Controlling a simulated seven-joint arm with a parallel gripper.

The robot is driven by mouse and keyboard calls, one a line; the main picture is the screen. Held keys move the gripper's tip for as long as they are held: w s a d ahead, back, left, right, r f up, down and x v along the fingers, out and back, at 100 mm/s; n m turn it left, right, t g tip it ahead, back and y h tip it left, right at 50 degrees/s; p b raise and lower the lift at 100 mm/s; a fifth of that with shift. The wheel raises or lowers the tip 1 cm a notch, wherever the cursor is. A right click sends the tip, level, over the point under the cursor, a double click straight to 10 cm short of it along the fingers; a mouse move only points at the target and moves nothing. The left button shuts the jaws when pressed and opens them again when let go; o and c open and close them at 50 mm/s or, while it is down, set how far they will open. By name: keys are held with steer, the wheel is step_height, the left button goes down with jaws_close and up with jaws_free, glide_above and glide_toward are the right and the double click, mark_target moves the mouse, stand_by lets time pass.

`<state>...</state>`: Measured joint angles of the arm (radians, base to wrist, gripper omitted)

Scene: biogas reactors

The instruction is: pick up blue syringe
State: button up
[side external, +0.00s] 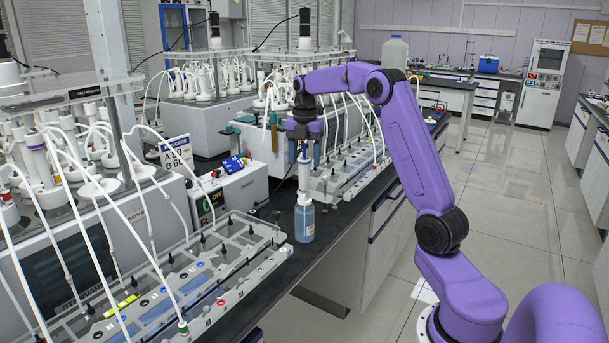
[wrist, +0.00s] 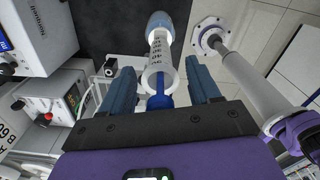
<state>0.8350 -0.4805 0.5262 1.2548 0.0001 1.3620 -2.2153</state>
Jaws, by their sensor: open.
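The syringe (side external: 305,174) has a white barrel and stands upright in a bottle of light blue liquid (side external: 304,224) near the bench edge. In the wrist view the syringe (wrist: 160,58) shows dark markings and a blue part at its near end, with the bottle (wrist: 158,22) beyond it. My gripper (side external: 303,142) is above the syringe, pointing down. In the wrist view my gripper (wrist: 161,78) is open, with one blue finger on each side of the syringe's near end and visible gaps between. The exact height of the fingertips along the syringe cannot be told.
A reactor rack (side external: 190,280) with white tubes stands left of the bottle. A control box (side external: 232,193) is behind it, and another rack (side external: 345,165) is at the back right. The dark bench top (side external: 283,262) is narrow around the bottle. Open floor lies right.

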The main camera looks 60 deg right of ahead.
mark_target(305, 145)
steer(key=shift+f, duration=0.35)
steer(key=shift+c, duration=0.3)
steer(key=c, duration=0.9)
steer(key=shift+r, duration=0.15)
steer(key=shift+r, duration=0.55)
step_height(305, 145, up, 2)
steer(key=shift+r, duration=0.2)
steer(key=s+a+r, duration=0.2)
steer(key=s+r, duration=0.1)
steer(key=s, duration=0.1)
steer(key=s+a+r, duration=0.2)
steer(key=s+r, duration=0.1)
steer(key=s, duration=0.1)
steer(key=s+a+r, duration=0.2)
steer(key=s+r, duration=0.1)
steer(key=s, duration=0.1)
steer(key=shift+s+a+r, duration=0.15)
steer(key=shift+s, duration=0.1)
